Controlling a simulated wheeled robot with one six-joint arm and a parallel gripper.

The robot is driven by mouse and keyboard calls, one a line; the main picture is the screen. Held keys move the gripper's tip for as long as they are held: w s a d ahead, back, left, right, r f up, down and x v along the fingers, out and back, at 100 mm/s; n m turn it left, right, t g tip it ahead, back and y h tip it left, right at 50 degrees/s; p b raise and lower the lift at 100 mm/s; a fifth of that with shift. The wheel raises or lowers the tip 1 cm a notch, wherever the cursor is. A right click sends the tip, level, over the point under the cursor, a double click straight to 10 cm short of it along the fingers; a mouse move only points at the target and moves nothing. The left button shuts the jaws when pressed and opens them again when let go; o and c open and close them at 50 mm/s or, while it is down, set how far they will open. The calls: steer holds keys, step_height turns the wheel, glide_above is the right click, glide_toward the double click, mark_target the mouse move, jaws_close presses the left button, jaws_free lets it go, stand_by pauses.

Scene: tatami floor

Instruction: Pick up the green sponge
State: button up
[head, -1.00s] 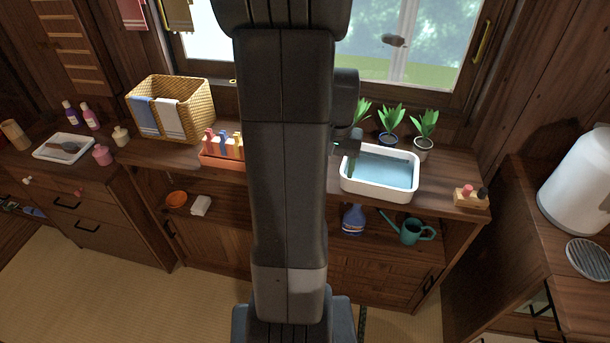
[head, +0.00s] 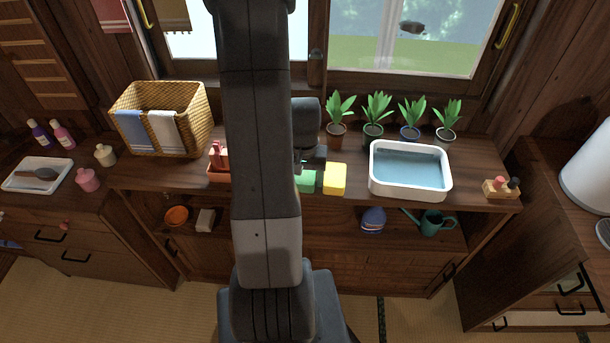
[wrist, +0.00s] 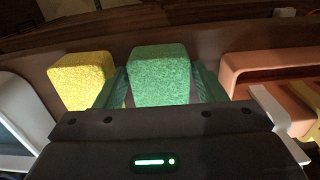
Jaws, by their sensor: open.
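The green sponge (head: 306,182) is a small block on the wooden counter, partly hidden by my arm in the head view. In the wrist view the green sponge (wrist: 160,75) sits between the two greenish fingers of my gripper (wrist: 160,90). The fingers are open, one on each side of it; I cannot tell whether either touches it. In the head view my gripper (head: 310,166) is low at the sponge, its fingers mostly hidden.
A yellow sponge (head: 335,179) stands close beside the green one, also in the wrist view (wrist: 82,78). A white water basin (head: 410,171) is to the right. An orange-red holder (head: 219,172) is to the left, partly behind my arm. Potted plants (head: 374,121) line the back.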

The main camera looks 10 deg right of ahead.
mark_target(304, 177)
steer(key=shift+f, duration=0.15)
steer(key=c, duration=0.7)
step_height(304, 177, up, 10)
stand_by(0.4)
